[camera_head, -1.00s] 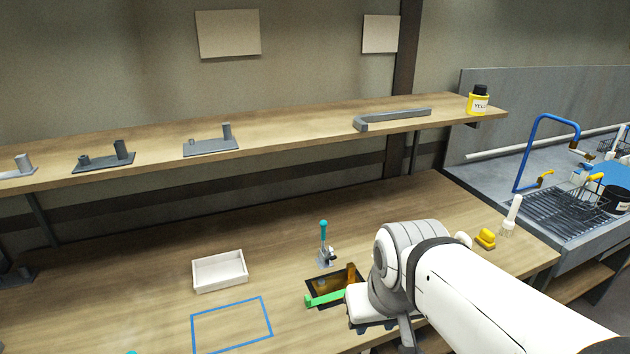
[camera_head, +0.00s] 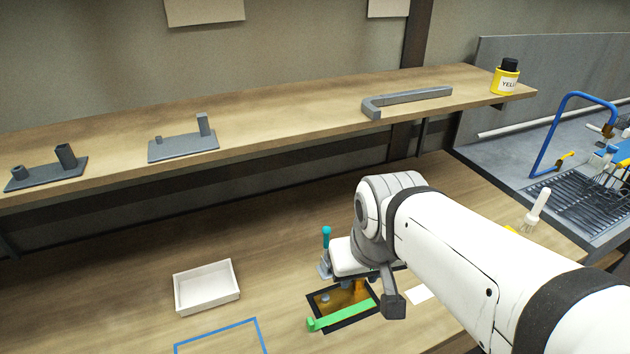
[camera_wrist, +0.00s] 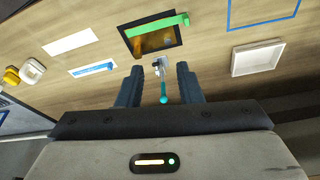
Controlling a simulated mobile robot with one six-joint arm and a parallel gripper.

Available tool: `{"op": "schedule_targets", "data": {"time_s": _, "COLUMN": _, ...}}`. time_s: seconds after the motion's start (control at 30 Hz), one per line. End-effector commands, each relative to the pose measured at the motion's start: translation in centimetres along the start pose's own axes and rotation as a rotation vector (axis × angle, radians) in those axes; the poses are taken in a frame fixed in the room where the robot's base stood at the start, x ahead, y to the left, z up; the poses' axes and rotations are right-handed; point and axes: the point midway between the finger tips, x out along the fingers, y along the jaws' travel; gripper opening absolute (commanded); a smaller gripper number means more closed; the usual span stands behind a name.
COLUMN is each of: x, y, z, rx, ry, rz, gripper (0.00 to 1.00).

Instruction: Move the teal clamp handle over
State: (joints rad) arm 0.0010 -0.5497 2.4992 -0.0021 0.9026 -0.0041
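The toggle clamp has a teal handle (camera_head: 326,236) that stands upright on a small grey metal base (camera_head: 325,268) on the bench, just behind the black-framed fixture. In the wrist view the teal handle (camera_wrist: 163,92) lies between the two dark fingers of my gripper (camera_wrist: 160,75). The fingers are apart, with a gap on both sides of the handle. In the head view my white arm comes in from the right, and its wrist hides the fingers and part of the clamp.
A black-framed fixture (camera_head: 370,317) with an amber inside and a green bar (camera_head: 342,314) lies in front of the clamp. A white tray (camera_head: 206,306) and a blue taped outline (camera_head: 216,336) lie to the left. A shelf (camera_head: 270,110) with grey parts hangs above.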

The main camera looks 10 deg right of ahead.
Motion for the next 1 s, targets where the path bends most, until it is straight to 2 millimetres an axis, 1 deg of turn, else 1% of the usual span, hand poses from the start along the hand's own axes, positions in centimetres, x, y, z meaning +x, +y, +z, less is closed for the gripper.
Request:
{"op": "schedule_targets", "data": {"time_s": 0.07, "x": 0.0, "y": 0.0, "z": -0.8, "rx": -0.005, "ry": -0.005, "rz": -0.001, "gripper": 0.33}}
{"op": "schedule_targets", "data": {"time_s": 0.13, "x": 0.2, "y": -0.1, "z": -2.0, "rx": -0.021, "ry": -0.012, "rz": -0.006, "gripper": 0.33}}
{"op": "schedule_targets", "data": {"time_s": 0.17, "x": 0.3, "y": -0.1, "z": -2.8, "rx": -0.030, "ry": -0.014, "rz": -0.009, "gripper": 0.33}}
{"op": "schedule_targets", "data": {"time_s": 0.27, "x": 1.1, "y": 0.0, "z": -6.0, "rx": -0.056, "ry": -0.028, "rz": -0.016, "gripper": 0.33}}
{"op": "schedule_targets", "data": {"time_s": 0.4, "x": 3.4, "y": 0.3, "z": -11.1, "rx": -0.098, "ry": -0.045, "rz": -0.028, "gripper": 0.33}}
{"op": "schedule_targets", "data": {"time_s": 0.5, "x": 5.5, "y": 0.6, "z": -14.4, "rx": -0.128, "ry": -0.056, "rz": -0.036, "gripper": 0.33}}
{"op": "schedule_targets", "data": {"time_s": 0.6, "x": 7.6, "y": 0.9, "z": -17.0, "rx": -0.152, "ry": -0.063, "rz": -0.043, "gripper": 0.33}}
{"op": "schedule_targets", "data": {"time_s": 0.7, "x": 9.4, "y": 1.1, "z": -18.8, "rx": -0.170, "ry": -0.069, "rz": -0.048, "gripper": 0.33}}
{"op": "schedule_targets", "data": {"time_s": 0.8, "x": 10.6, "y": 1.3, "z": -19.9, "rx": -0.183, "ry": -0.070, "rz": -0.051, "gripper": 0.33}}
{"op": "schedule_targets", "data": {"time_s": 0.9, "x": 11.3, "y": 1.4, "z": -20.4, "rx": -0.188, "ry": -0.071, "rz": -0.052, "gripper": 0.33}}
{"op": "schedule_targets", "data": {"time_s": 1.0, "x": 12.1, "y": 1.4, "z": -20.4, "rx": -0.190, "ry": -0.072, "rz": -0.053, "gripper": 0.33}}
